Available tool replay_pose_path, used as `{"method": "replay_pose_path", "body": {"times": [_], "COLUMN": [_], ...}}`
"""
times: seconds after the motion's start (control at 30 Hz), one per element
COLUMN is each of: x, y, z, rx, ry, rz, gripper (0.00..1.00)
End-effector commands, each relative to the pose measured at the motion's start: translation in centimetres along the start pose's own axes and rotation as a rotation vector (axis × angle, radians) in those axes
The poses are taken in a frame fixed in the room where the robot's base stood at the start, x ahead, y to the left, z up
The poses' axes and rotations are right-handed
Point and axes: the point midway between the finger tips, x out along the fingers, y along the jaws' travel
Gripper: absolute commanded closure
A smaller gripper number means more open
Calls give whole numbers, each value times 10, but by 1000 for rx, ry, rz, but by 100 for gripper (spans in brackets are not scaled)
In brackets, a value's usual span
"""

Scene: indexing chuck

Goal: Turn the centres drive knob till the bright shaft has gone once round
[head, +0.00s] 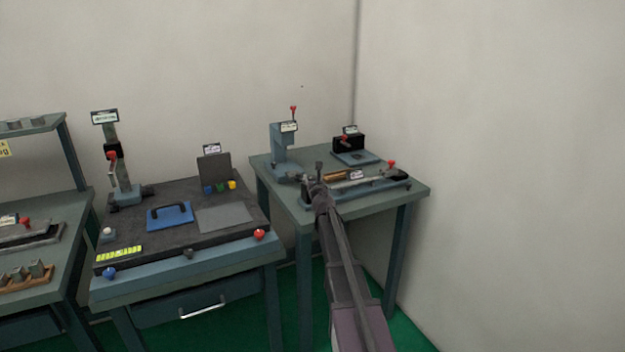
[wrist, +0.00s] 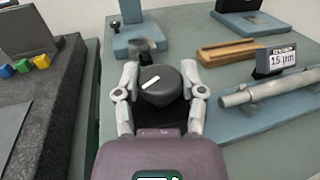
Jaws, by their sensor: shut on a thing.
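The centres drive knob (wrist: 160,90) is a dark round knob with a white line on its face, slanting up to the right. My gripper (wrist: 160,78) is shut on it, one pale finger on each side. In the head view my gripper (head: 318,188) is at the left end of the centres bench, where the knob is hidden. The bright shaft (wrist: 272,88) is a pale rod lying to the right of the knob, above a blue-grey base. Its left end shows in the wrist view; its right end is cut off.
A small sign (wrist: 276,61) stands behind the shaft. A blue-grey stand (head: 282,150) is behind my gripper, and a red-knobbed tailstock (head: 396,174) is at the right. A dark-topped bench (head: 130,240) stands to the left.

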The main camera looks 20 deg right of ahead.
Motion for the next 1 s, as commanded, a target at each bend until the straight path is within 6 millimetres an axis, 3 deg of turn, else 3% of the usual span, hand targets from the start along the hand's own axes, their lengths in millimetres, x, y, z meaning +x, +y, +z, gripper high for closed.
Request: {"method": "replay_pose_path", "body": {"times": [0.2, 0.23, 0.33, 0.77, 1.0], "x": [2, 2, 2, 0, -13], "y": [0, 0, 0, 1, 1], "z": [0, 0, 0, 0, 0], "rx": [1, 1, 1, 1, 1], "ry": [0, 0, 0, 0, 0], "rz": [-1, -1, -1, -1, -1], "gripper": [95, 42, 12, 12, 12]}}
